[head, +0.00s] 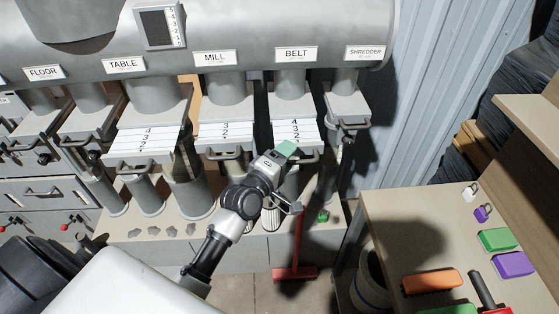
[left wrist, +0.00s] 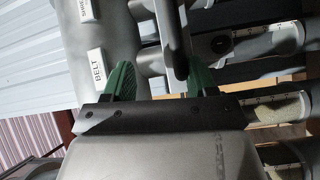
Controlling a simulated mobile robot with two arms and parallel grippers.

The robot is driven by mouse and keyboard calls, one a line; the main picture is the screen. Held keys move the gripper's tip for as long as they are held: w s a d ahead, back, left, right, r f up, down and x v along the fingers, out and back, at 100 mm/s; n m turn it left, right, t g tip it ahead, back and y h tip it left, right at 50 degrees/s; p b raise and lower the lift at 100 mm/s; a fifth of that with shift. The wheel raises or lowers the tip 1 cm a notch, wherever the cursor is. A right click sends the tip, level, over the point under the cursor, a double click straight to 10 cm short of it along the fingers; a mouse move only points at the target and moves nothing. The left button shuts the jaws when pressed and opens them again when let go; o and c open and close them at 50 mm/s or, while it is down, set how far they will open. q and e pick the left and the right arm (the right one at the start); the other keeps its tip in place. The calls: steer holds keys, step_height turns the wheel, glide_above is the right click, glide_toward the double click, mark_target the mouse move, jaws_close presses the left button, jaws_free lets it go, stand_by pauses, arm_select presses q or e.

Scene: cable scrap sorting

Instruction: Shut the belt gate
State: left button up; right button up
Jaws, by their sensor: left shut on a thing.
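The belt gate (head: 306,130) is a pale sliding plate with a number scale, under the pipe labelled BELT (head: 296,54). It sticks out toward me with its scale showing. Its dark handle (head: 308,157) runs along the front edge. My left gripper (head: 288,150) is at the left part of this handle, shut on it. In the left wrist view, the green fingers (left wrist: 160,80) stand on either side of a grey bar, with the BELT label (left wrist: 97,67) beyond. The exact contact is partly hidden. My right gripper is in neither view.
The mill gate (head: 226,132) and table gate (head: 145,140) stick out to the left; the shredder gate (head: 347,108) is close on the right. A red-handled tool (head: 297,245) stands below. A bench (head: 385,215) with coloured blocks is at the right.

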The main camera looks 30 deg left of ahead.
arm_select(q)
steer(key=s, duration=0.3)
steer(key=shift+a+r, duration=0.2)
steer(key=shift+r, duration=0.15)
stand_by(0.3)
steer(key=shift+s, duration=0.1)
